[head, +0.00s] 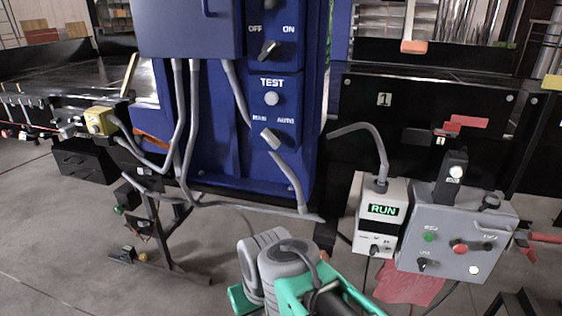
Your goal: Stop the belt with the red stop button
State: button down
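A grey control box (450,222) stands at the right in the head view. On its sloped face are a red button (460,247), a green button (429,237), a dark button (489,246), a dark knob (424,264) and a white round part (473,270). The labels are too small to read surely. A white unit with a lit green RUN display (383,210) stands just left of the box. My grey and green arm shows at the bottom middle, left of and nearer than the box. My gripper's fingertips are not in view.
A blue cabinet (222,130) with OFF/ON and TEST controls stands in the middle, with grey conduits. A dark metal stand (160,240) is at left. Red handles (540,238) stick out right of the control box. A red patch (408,288) lies below it.

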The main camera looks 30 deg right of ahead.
aim_at(459, 248)
jog(key=z, duration=1.5)
